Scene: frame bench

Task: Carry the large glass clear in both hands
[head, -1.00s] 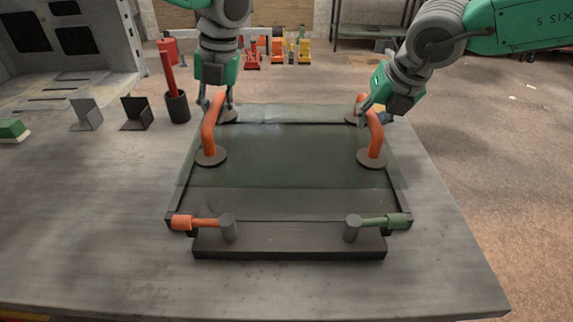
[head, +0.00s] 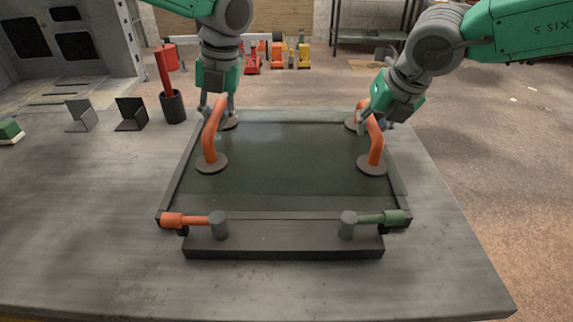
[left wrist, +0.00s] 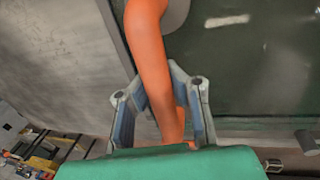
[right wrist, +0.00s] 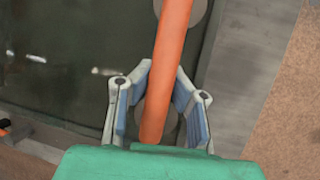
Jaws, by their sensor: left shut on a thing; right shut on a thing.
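The large glass (head: 285,165) is a dark, clear pane lying roughly level over a dark frame (head: 172,190) on the bench. I cannot tell whether it touches the frame. Two orange handles with round grey pads stand on it, the left handle (head: 210,143) and the right handle (head: 377,150). My left gripper (head: 218,108) is shut on the left handle near its far end; the left wrist view shows the handle (left wrist: 150,60) between the fingers. My right gripper (head: 368,115) is shut on the right handle, also between the fingers in the right wrist view (right wrist: 172,50).
At the frame's near edge are an orange-handled clamp (head: 190,220) and a green-handled clamp (head: 375,218). A dark cup with a red stick (head: 173,107) and small metal brackets (head: 131,115) stand left. Bare bench (head: 80,210) lies left and in front.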

